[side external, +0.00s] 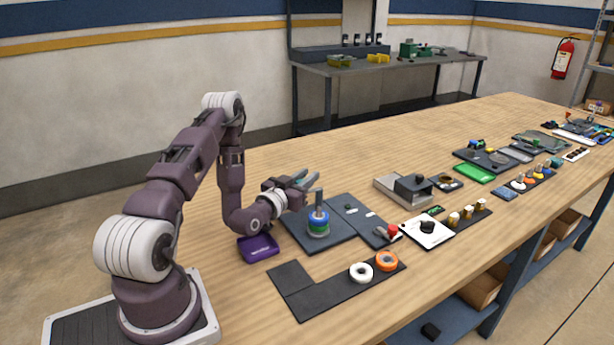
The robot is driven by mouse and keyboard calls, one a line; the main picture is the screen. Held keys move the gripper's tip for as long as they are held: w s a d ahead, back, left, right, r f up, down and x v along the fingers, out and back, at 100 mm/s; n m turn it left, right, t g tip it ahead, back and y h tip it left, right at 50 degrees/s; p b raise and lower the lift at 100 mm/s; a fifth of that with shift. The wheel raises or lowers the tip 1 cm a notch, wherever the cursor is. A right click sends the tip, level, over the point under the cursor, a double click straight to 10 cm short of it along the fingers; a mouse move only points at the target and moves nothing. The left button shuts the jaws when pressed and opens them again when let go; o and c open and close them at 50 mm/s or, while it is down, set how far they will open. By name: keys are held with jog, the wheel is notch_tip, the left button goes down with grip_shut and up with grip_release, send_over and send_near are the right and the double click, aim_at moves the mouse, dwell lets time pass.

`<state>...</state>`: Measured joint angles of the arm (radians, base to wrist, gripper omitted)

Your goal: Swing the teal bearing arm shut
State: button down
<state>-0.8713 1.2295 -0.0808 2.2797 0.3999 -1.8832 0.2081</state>
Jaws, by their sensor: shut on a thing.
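My gripper (305,183) is just above and to the left of an upright post on a dark blue-grey base plate (293,225). Greyish-teal parts show at the fingertips. My gripper is shut on what looks like the teal bearing arm (299,175), near the top of the post. The fingers and the arm overlap and are small here, so the exact grip and the arm's angle are hard to tell.
A purple tray (258,247) lies left of the base plate. A dark mat (330,290) in front holds a white ring (361,272) and an orange ring (387,261). A red-knobbed part (393,230) and a white board (427,233) lie to the right. Farther right is crowded.

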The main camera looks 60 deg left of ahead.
jog(key=shift+s+d+n+g+y, duration=0.1)
jog(key=shift+d+n+g+y, duration=0.2)
jog(key=shift+n+g+y, duration=0.6)
jog(key=shift+t, duration=0.3)
jog(key=c, duration=1.2)
grip_release()
notch_tip(320, 180, up, 10)
